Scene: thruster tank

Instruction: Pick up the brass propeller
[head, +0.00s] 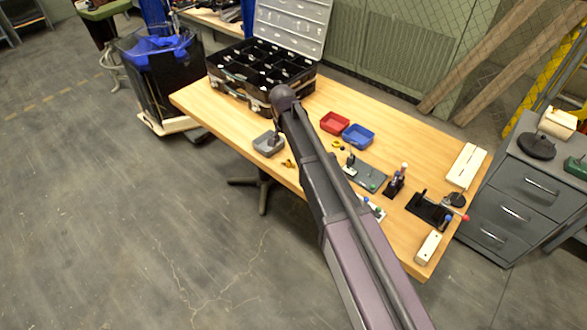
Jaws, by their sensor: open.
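A small brass-coloured piece (288,163) lies near the front edge of the wooden table (225,112), beside a grey tray (269,143). It may be the brass propeller, but it is too small to be sure of its shape. More small yellowish pieces (338,146) lie just right of my arm, below the red bin. My arm crosses the middle of the view from the lower right up to a rounded joint over the table. My gripper does not show in this view.
A red bin (334,123) and a blue bin (358,135) stand mid-table. An open black case (262,75) stands at the back left. Small fixtures, a grey mat (371,178) and white blocks (466,166) crowd the right side. Grey drawers (514,205) stand at right.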

